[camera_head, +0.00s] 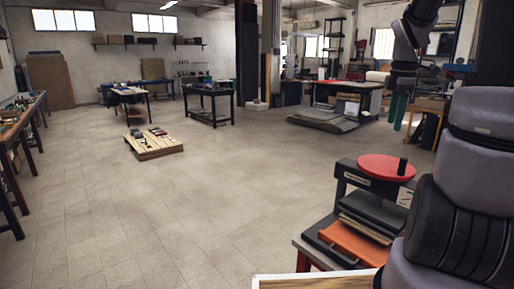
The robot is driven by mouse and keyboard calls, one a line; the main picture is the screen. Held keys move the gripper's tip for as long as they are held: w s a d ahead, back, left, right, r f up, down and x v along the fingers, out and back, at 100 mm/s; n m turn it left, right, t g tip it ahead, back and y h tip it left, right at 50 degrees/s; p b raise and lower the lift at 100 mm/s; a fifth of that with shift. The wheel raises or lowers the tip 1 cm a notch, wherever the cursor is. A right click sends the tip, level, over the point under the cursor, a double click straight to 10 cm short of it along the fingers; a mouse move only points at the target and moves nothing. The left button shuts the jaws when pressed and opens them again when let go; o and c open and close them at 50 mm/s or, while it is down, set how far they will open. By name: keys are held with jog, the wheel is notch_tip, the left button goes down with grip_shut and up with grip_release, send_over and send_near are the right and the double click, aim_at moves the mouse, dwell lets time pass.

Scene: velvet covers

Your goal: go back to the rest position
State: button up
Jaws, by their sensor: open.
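My gripper (400,111) hangs at the upper right of the head view, pointing down. Its dark body shows above two slim teal fingers, which are open with nothing seen between them. My grey arm links fill the right edge and the lower right corner. The gripper is up in the air, apart from the things below it in the picture.
A press with a round red top (386,168) stands at the lower right, near my arm. A low wooden pallet (158,150) with small items sits on the floor. A dark table (209,116) stands farther back. The floor (130,220) at centre-left is clear.

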jog(key=s+a+r+m+t+y, duration=0.1)
jog(key=s+a+r+m+t, duration=0.2)
jog(key=s+a+m, duration=0.4)
jog(key=s+a+r+m+t+y, duration=0.1)
jog(key=s+a+r+m+t, duration=0.1)
jog(key=s+a+r+m, duration=0.3)
jog(key=s+a+m, duration=0.3)
jog(key=a+m, duration=0.1)
jog(key=m, duration=0.3)
jog(key=shift+s+a+t+y, duration=0.25)
jog(key=shift+a+t+y, duration=0.15)
dwell(0.6)
